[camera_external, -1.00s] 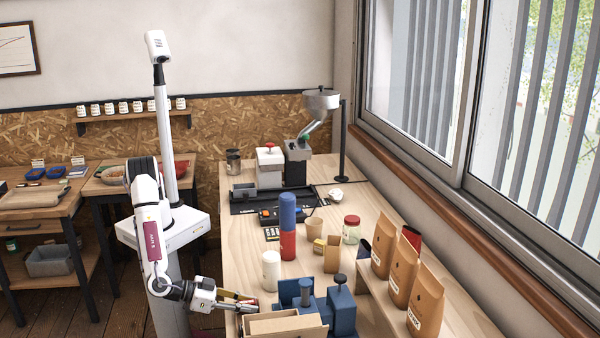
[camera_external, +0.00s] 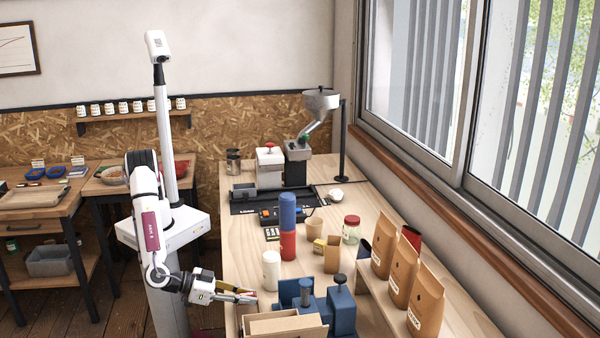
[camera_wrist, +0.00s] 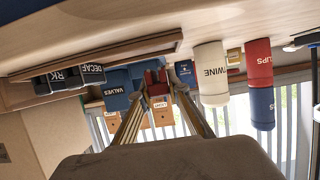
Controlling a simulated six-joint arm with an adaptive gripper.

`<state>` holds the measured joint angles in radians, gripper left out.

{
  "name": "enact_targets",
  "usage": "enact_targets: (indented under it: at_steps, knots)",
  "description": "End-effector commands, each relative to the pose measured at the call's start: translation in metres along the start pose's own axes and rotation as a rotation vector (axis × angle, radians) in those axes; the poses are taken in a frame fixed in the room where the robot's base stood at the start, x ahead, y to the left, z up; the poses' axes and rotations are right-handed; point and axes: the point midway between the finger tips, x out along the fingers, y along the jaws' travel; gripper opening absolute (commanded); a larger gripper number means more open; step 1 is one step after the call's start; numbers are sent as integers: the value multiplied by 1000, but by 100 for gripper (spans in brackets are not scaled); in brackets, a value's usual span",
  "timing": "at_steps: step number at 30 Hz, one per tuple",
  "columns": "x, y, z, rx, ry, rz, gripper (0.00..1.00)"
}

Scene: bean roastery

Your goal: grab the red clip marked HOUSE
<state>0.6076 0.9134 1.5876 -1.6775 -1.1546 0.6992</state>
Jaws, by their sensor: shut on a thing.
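My gripper (camera_external: 252,298) is at the near left edge of the long wooden bench, beside the cardboard-coloured box. In the wrist view, my gripper (camera_wrist: 155,92) is shut on a small red clip (camera_wrist: 155,82), held between the fingertips. A little red also shows at the fingertips in the external view. The clip's marking cannot be read. Black pieces marked DECAF (camera_wrist: 92,74) and, in part, RK (camera_wrist: 60,77) sit to the left in the wrist view.
The cardboard-coloured box (camera_external: 285,325) and a blue device (camera_external: 342,305) stand close to my gripper. A white TWINE canister (camera_wrist: 211,72) and a red CUPS cylinder (camera_wrist: 258,62) are nearby. Brown bags (camera_external: 403,270) line the window side.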

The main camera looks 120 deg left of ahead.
Motion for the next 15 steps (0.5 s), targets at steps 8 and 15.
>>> enact_targets:
  at_steps: [8,15]
  knots:
    - [-15,0,-37,-3,1,0,6]
    - [-25,0,-60,-2,0,0,6]
